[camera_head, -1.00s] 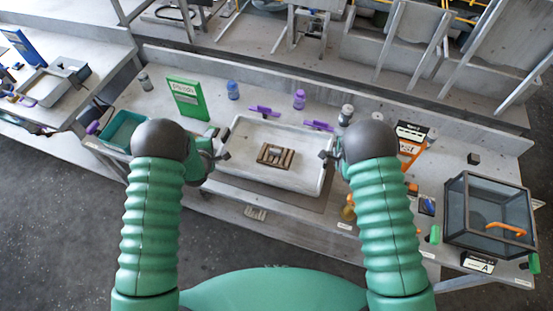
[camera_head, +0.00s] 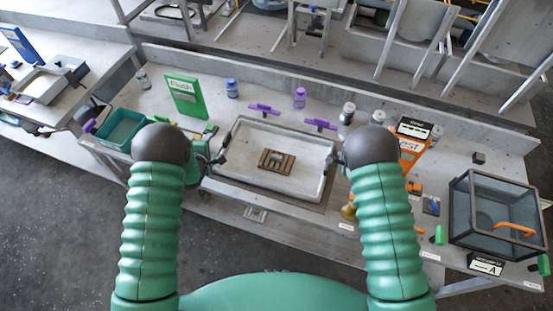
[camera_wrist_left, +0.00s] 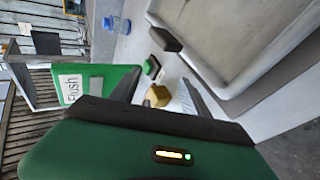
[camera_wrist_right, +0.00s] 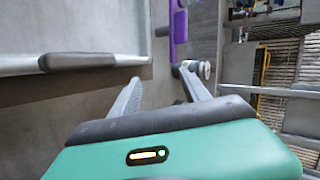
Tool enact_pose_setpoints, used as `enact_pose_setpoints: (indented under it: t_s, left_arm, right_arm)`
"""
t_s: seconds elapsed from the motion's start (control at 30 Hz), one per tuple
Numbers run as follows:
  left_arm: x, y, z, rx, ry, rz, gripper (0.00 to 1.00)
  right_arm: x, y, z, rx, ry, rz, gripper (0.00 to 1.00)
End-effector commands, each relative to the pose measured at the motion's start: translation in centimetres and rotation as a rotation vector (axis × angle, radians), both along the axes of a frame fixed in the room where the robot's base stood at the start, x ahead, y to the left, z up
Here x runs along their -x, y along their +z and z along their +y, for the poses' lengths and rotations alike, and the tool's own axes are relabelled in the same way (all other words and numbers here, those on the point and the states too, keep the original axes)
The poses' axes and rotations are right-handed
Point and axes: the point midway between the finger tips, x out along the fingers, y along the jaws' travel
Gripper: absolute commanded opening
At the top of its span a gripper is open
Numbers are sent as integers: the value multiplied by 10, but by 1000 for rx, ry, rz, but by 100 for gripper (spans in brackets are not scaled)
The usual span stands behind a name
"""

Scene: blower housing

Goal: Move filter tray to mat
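The filter tray (camera_head: 225,184) is a shallow pale-grey tray with dark side handles, in the middle of the bench in the head view. A brown slatted block (camera_head: 277,161) lies inside it. A darker mat (camera_head: 312,206) shows along its front edge; the tray seems to rest on it. My left gripper (camera_head: 220,150) is beside the tray's left end, open and empty; the left wrist view shows a dark handle (camera_wrist_left: 165,39) beyond its fingers. My right gripper (camera_head: 338,157) is beside the right end, open and empty; a handle (camera_wrist_right: 76,60) lies apart from its fingers.
A green "Flush" box (camera_head: 186,97) and teal bin (camera_head: 121,130) stand at left. Blue (camera_head: 232,89) and purple (camera_head: 299,98) bottles and purple handles (camera_head: 319,124) are behind the tray. An orange box (camera_head: 411,150) and glass case (camera_head: 497,213) stand at right.

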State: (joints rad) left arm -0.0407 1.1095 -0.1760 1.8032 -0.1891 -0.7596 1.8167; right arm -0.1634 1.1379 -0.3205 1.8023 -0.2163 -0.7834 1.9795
Motion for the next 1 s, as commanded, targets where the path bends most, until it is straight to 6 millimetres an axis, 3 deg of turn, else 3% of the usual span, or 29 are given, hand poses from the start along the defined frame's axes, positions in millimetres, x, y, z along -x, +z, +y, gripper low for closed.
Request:
enact_pose_setpoints:
  t_s: [0.03, 0.2, 0.33, 0.5, 0.83, 1.0]
  left_arm:
    - [0, 0, 7, -2, 2, 1, 56]
    - [1, -1, 17, -1, 5, 4, 76]
    - [1, -1, 18, -2, 7, 5, 76]
    - [2, -1, 18, -3, 9, 5, 76]
    - [4, 0, 19, -4, 9, 6, 76]
    - [25, 16, 19, -2, 11, 6, 76]
  right_arm:
    - [0, 0, -7, 2, -2, 1, 55]
    - [1, 0, -16, 2, -5, 4, 55]
    - [1, 0, -17, 3, -6, 5, 55]
    - [2, 0, -18, 4, -8, 6, 76]
    - [2, 0, -19, 5, -9, 6, 76]
    - [2, 0, -19, 4, -9, 6, 76]
